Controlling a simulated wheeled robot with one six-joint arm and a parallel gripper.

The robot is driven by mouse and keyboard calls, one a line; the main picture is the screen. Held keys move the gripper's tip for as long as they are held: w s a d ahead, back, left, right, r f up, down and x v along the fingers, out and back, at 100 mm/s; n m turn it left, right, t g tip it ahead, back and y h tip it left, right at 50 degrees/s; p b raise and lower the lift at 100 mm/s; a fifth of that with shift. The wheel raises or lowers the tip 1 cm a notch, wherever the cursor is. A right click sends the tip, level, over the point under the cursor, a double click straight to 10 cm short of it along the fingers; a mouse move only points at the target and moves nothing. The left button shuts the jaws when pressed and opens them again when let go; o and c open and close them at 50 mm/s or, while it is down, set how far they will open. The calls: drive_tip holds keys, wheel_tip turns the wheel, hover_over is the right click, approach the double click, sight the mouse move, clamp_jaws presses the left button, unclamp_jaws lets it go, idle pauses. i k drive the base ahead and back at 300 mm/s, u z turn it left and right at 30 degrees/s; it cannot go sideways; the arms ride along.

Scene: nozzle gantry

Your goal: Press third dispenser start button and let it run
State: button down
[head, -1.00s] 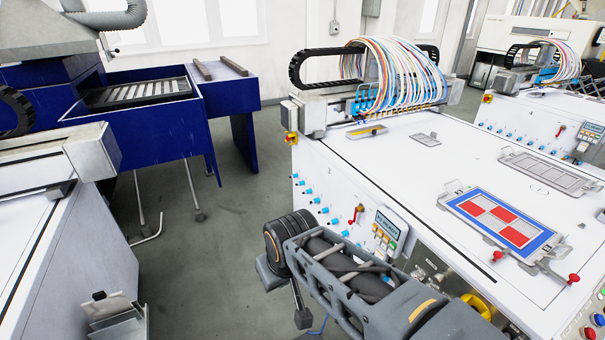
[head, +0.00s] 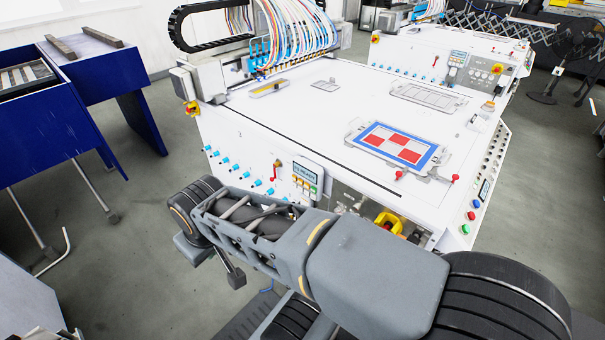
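A white dispenser machine (head: 330,122) stands close in front of me, with a bundle of coloured tubes at its back. Its sloped right panel carries a green button (head: 465,229), a red button (head: 471,215) and a blue button (head: 476,203). Its front has a small display keypad (head: 305,177). A second, similar dispenser (head: 420,55) stands behind it to the right. I cannot read which one is the third. My grey arm crosses the lower picture in front of the near machine, apart from the buttons. I cannot make out gripper fingers.
A red and white plate with a blue border (head: 385,147) lies on the near machine's top. A yellow part (head: 388,222) sits low at its front. Blue benches (head: 42,120) stand at the left. Grey floor (head: 545,200) is open at the right. A fan (head: 570,40) stands far right.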

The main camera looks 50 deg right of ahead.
sight(466, 229)
drive_tip(key=z, duration=3.3)
